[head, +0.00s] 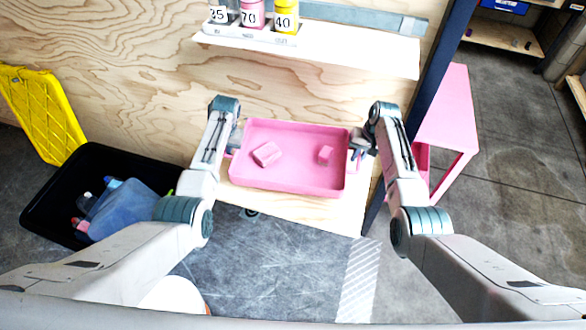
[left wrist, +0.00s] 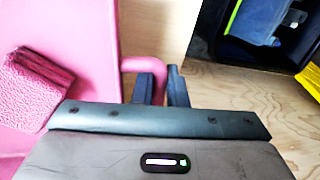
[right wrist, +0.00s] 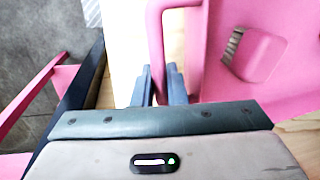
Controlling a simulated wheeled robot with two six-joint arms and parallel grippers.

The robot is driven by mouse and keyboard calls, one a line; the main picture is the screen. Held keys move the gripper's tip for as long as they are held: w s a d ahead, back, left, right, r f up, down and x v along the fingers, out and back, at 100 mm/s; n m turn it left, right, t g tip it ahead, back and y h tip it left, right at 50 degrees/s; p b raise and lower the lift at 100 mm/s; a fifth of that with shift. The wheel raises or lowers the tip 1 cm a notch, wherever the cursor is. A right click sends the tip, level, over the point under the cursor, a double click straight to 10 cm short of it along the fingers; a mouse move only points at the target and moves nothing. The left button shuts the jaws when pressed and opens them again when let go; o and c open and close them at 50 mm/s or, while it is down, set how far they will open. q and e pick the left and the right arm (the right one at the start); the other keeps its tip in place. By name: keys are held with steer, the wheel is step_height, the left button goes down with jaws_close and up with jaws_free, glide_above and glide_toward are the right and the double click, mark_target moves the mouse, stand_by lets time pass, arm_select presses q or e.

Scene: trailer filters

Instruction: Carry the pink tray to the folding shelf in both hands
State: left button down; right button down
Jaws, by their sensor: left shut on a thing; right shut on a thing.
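The pink tray (head: 290,180) is at the wooden folding shelf (head: 345,212), above or on it; I cannot tell whether it touches. Two pink blocks lie in the tray, one left (head: 267,154) and one right (head: 326,154). My left gripper (head: 234,146) is shut on the tray's left handle, which also shows in the left wrist view (left wrist: 135,64). My right gripper (head: 360,150) is shut on the right handle, which shows in the right wrist view (right wrist: 156,45). The tray looks about level.
A narrow upper shelf (head: 350,48) holds numbered bottles above the tray. A black crate (head: 50,200) with assorted items stands on the floor at left, near a yellow lid (head: 45,110). A dark post (head: 440,75) and pink stand (head: 455,110) are at right.

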stand_by(0.3)
